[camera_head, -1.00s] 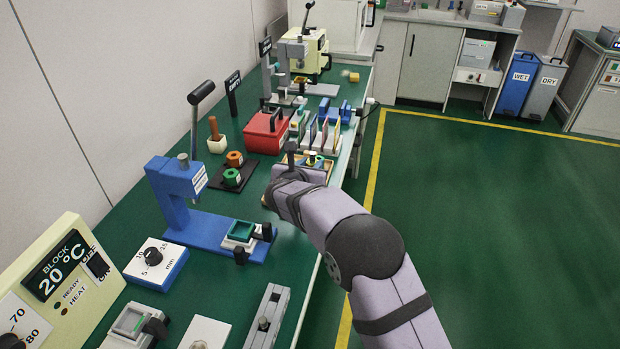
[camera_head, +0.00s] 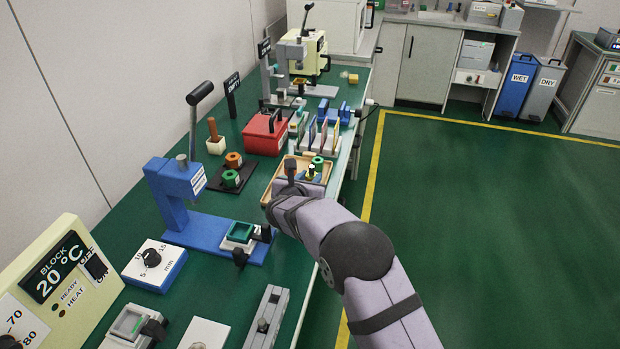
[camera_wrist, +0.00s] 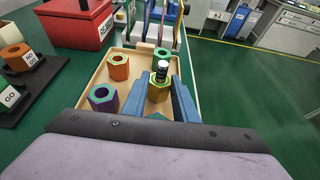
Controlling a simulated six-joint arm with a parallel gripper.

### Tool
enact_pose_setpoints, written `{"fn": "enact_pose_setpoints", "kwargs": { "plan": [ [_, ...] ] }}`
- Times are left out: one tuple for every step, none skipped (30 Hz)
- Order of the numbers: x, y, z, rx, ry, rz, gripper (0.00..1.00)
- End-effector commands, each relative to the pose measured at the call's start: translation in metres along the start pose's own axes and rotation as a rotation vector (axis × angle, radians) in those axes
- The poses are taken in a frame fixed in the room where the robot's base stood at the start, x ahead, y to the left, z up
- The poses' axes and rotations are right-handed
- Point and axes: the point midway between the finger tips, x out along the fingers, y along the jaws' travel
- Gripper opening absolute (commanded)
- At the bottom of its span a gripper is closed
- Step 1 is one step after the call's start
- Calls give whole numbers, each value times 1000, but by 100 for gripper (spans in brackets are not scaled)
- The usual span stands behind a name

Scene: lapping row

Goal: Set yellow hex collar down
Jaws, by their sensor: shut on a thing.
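The yellow hex collar (camera_wrist: 157,92) is between the two blue fingers of my gripper (camera_wrist: 158,98) in the wrist view. My gripper is shut on it. A black and silver upright piece (camera_wrist: 162,70) shows at the collar's top opening; I cannot tell how far in it sits. The collar is over the wooden tray (camera_wrist: 93,78); its lower end is hidden, so I cannot tell whether it touches the tray floor. In the head view, a small yellow part (camera_head: 310,174) shows beside my dark wrist, over the tray (camera_head: 270,189).
The tray also holds an orange hex collar (camera_wrist: 118,67), a purple collar with a teal top (camera_wrist: 103,97) and a green-topped collar (camera_wrist: 161,53). Left is a black board (camera_wrist: 34,75) with labelled collars. A red box (camera_wrist: 75,22) and upright coloured plates (camera_head: 318,136) stand behind the tray.

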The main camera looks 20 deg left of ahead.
Motion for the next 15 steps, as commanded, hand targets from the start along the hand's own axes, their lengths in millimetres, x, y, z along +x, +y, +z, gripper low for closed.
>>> {"fn": "enact_pose_setpoints", "kwargs": {
  "plan": [
    [1,0,-2,0,-1,0,4],
    [1,0,-2,0,0,0,28],
    [1,0,-2,0,0,0,38],
    [1,0,-2,0,0,0,45],
    [1,0,-2,0,0,0,45],
    [1,0,-2,0,0,0,45],
    [1,0,-2,0,0,0,45],
    [1,0,-2,0,0,0,45],
    [1,0,-2,0,0,0,45],
    [0,0,-2,0,0,0,45],
    [0,0,-2,0,0,0,45],
    [0,0,-1,0,0,0,45],
    [0,0,-1,0,0,0,45],
    [0,0,-1,0,0,0,45],
    [0,0,0,0,0,0,45]
  ]
}}
